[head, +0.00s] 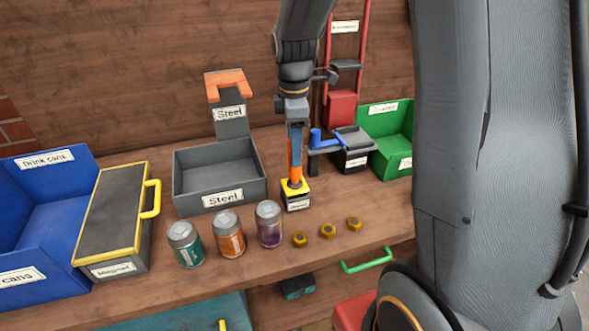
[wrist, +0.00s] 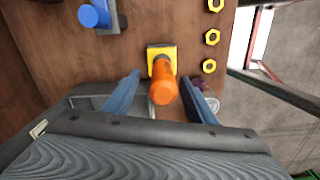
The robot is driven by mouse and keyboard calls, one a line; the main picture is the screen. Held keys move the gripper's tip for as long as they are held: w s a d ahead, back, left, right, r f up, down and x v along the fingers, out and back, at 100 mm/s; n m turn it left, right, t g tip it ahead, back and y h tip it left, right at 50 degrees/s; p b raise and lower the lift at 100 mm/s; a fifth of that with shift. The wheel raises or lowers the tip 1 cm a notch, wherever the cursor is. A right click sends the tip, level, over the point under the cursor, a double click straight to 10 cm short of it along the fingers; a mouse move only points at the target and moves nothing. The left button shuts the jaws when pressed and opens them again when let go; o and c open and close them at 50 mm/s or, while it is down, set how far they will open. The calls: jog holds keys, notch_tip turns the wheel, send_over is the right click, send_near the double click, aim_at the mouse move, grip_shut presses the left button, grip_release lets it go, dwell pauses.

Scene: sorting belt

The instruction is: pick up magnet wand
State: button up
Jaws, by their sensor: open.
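The magnet wand has an orange handle (head: 295,165) standing upright on a yellow and dark base (head: 295,195) on the wooden bench. In the wrist view the orange handle (wrist: 164,90) points toward the camera, with its yellow-edged base (wrist: 161,52) beyond it. My gripper (head: 295,148) is above the base, around the upper part of the handle. In the wrist view my gripper (wrist: 162,78) is open, with one blue-grey finger on each side of the handle and gaps visible between. The handle's top is partly hidden by the gripper in the head view.
Three cans, teal (head: 186,245), orange (head: 229,235) and purple (head: 269,224), stand near the front left. Brass nuts (head: 328,231) lie to the right. A grey Steel bin (head: 178,185) is left, a blue-handled clamp-like device (head: 338,143) and green bin (head: 400,122) right.

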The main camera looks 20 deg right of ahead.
jog(key=shift+s+f+p, duration=0.15)
jog(key=shift+f+p, duration=0.1)
jog(key=shift+f, duration=0.7)
jog(key=shift+s+f+p, duration=0.1)
jog(key=shift+f+p, duration=0.1)
jog(key=shift+f, duration=0.75)
jog(key=c, duration=1.2)
jog(key=shift+c, duration=0.2)
jog(key=shift+r, duration=0.1)
